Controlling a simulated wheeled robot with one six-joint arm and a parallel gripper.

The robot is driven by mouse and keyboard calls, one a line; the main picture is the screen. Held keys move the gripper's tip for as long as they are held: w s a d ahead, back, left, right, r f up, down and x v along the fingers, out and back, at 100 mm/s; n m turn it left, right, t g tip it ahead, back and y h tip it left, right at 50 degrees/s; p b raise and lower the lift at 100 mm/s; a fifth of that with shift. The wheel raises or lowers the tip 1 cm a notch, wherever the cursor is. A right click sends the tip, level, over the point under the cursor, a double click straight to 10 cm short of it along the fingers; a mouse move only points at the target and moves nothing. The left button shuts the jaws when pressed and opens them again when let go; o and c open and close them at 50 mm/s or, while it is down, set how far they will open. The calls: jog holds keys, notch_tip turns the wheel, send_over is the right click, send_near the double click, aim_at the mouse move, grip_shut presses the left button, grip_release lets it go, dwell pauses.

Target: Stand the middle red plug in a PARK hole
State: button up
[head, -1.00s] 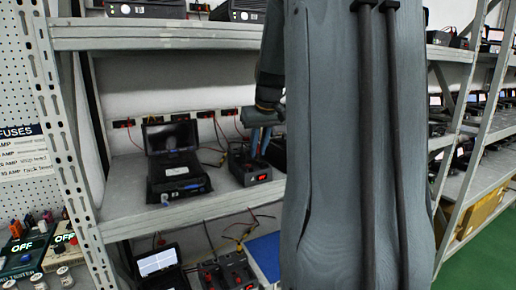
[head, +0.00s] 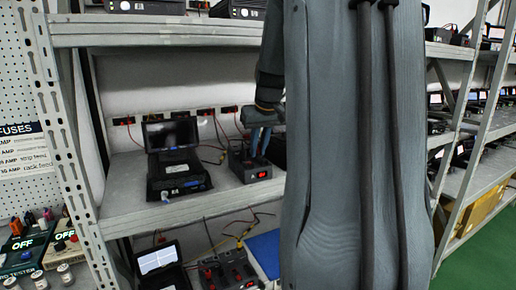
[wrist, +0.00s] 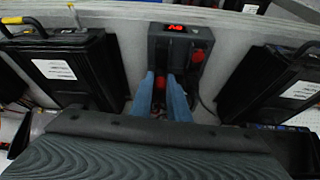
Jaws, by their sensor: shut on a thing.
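A dark supply box (head: 248,170) with a lit red display stands on the middle shelf. It also shows in the wrist view (wrist: 156,47), with its red digits at the top. My gripper (head: 259,152) reaches down over this box. In the wrist view my blue fingers (wrist: 161,88) are shut on a red plug (wrist: 160,82) at the box's face. Another red plug (wrist: 197,56) sits to the right of the fingers, apart from them. I cannot make out the PARK holes or whether the held plug is still seated; the fingers hide its lower part.
A black device with a raised screen (head: 173,150) stands left of the box. In the wrist view dark units flank the box on the left (wrist: 75,65) and right (wrist: 265,80). Thin red and yellow leads run behind. Bare shelf (head: 125,190) shows at the left.

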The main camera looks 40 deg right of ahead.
jog(key=shift+f, duration=0.35)
dwell(0.3)
jog(key=o, duration=1.3)
jog(key=shift+o, duration=0.2)
